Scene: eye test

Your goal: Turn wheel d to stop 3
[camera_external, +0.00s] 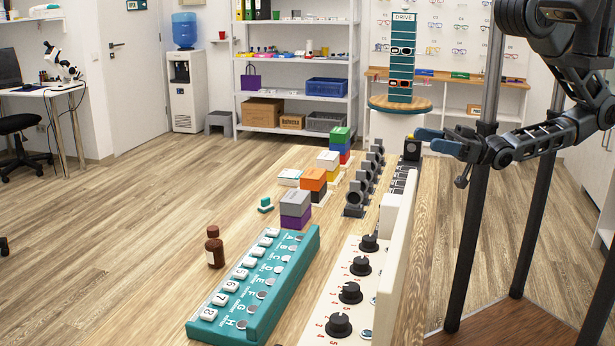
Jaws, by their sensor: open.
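A white panel (313,339) on the near part of the table carries a row of black knobs with red numbers around them. The visible knobs run from the far one (369,243) through the middle ones (360,265) (350,291) to the nearest one (338,325). Their letters are too small to read, so I cannot tell which is wheel d or at which stop it stands. My gripper (431,141), with blue fingers, is open and empty. In the picture it is above and right of the panel, apart from every knob.
A cream upright board (399,262) stands along the panel's right side. A teal lettered rack (262,284) and a brown bottle (214,247) are left of it. Coloured boxes (312,180) and dark round-topped stands (356,196) are farther back. Open floor lies left.

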